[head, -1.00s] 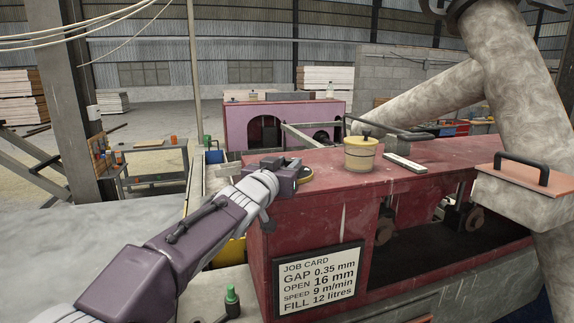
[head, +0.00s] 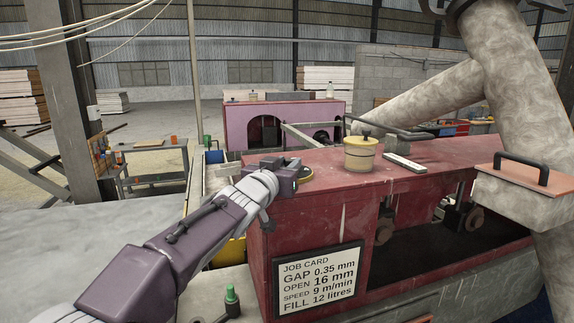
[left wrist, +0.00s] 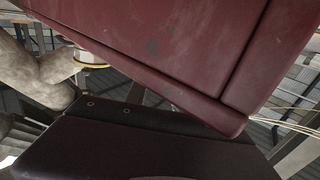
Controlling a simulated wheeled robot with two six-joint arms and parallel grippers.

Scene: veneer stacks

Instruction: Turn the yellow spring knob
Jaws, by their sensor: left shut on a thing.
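The yellow spring knob (head: 306,176) is at the left end of the red machine's top in the head view. Only a part of its yellow rim shows, just right of my left gripper's jaws. My left gripper (head: 292,170) is shut on the knob, and the jaws hide most of it. In the left wrist view, large dark maroon surfaces fill most of the picture and I cannot make out the knob there. My right gripper is not in view.
The red machine (head: 320,222) carries a cream pot (head: 360,155) with a lid and a small pale bar (head: 404,163). A job card (head: 318,280) is on its front. A green-capped bottle (head: 232,300) stands below my left arm. A thick grey pipe (head: 505,90) rises at right.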

